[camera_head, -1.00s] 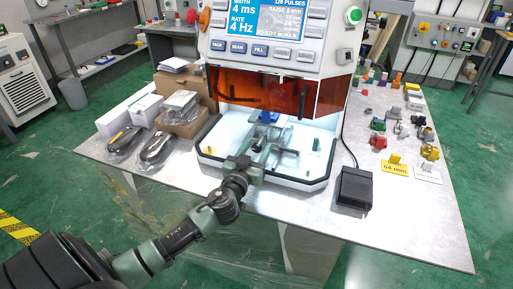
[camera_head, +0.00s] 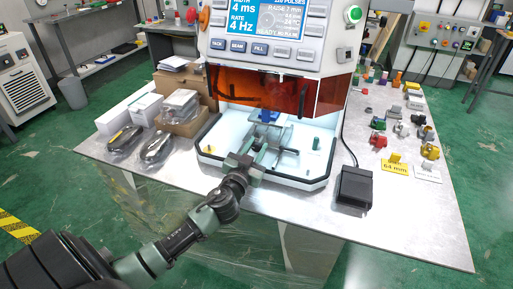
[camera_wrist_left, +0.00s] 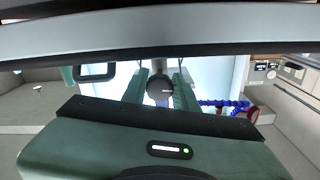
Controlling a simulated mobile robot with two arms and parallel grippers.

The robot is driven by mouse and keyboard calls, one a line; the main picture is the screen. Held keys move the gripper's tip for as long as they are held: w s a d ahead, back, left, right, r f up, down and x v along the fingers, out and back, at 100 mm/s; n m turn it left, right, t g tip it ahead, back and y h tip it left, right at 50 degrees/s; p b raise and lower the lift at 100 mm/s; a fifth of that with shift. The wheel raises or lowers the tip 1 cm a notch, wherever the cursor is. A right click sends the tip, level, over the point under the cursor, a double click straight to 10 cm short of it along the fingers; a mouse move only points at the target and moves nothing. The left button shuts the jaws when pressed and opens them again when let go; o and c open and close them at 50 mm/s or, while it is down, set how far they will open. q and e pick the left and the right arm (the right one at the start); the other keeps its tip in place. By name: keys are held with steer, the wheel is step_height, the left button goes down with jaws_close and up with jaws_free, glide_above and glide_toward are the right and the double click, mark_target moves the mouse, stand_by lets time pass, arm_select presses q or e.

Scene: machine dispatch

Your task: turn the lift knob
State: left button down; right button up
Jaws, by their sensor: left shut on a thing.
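The lift knob (camera_wrist_left: 159,87) is a dark round knob, seen end-on between the fingers in the left wrist view. My left gripper (camera_wrist_left: 159,92) is shut on it, one green finger on each side. In the head view my left gripper (camera_head: 259,156) reaches into the front of the white work tray of the machine (camera_head: 265,45); the knob itself is hidden there by the gripper. The machine's screen (camera_head: 280,18) shows pulse settings and a raise line in small text. My right gripper is not in view.
An amber shield (camera_head: 262,90) hangs above the tray (camera_head: 312,183). A black pedal box (camera_head: 355,187) stands to the right, with several small coloured parts beyond it. Bagged items (camera_head: 156,147) and boxes stand to the left. The table front is clear.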

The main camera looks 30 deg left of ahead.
arm_select(q)
steer(key=m, duration=0.4)
steer(key=shift+r+m, duration=0.1)
steer(key=shift+m, duration=0.2)
steer(key=m+p, duration=0.1)
steer(key=m, duration=0.2)
steer(key=shift+m, duration=0.3)
steer(key=m, duration=0.4)
steer(key=shift+p, duration=0.4)
steer(key=shift+m+p, duration=0.35)
steer(key=shift+m, duration=1.85)
steer(key=c, duration=1.1)
jaws_free()
